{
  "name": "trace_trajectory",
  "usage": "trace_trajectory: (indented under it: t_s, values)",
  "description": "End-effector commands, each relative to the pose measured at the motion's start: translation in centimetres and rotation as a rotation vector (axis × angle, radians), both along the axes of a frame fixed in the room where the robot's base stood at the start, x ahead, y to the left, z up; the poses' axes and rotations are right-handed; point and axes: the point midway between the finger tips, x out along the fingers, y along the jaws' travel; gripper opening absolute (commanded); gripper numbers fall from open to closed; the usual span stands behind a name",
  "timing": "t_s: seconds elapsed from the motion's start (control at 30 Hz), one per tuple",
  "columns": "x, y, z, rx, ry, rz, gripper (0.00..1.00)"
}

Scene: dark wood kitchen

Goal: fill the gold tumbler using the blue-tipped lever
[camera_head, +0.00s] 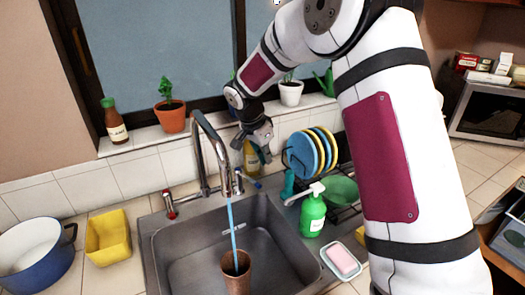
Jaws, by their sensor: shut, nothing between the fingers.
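The gold tumbler (237,281) stands in the sink under the faucet (202,145), its open top facing up. A blue stream of water (232,232) runs from the spout down into the tumbler. The water level inside cannot be made out. The blue-tipped lever (254,183) sticks out on the right side of the faucet base. A red-tipped lever (169,202) is on the left side. My gripper (264,154) is shut and empty, behind the faucet and above the blue-tipped lever. Whether it touches the lever cannot be told.
A yellow bottle (250,160) stands behind my gripper. A dish rack with plates (305,154), a green soap dispenser (313,215) and a soap dish (343,262) are right of the sink. A yellow tub (108,238) and blue pot (37,255) stand left. Potted plants line the sill.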

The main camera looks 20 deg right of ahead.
Motion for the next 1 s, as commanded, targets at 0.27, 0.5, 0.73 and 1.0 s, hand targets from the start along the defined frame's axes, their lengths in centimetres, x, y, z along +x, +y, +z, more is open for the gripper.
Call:
trace_trajectory:
  t_s: [0.27,0.5,0.73,1.0]
  values:
    - [0.5,-1.6,-5.2,0.002,0.005,0.000,0.00]
    - [-0.8,1.5,-4.6,0.001,0.001,0.002,0.00]
    - [-1.1,2.2,-4.7,0.001,0.001,0.001,0.00]
    - [-1.0,2.2,-4.7,0.001,0.001,-0.001,0.00]
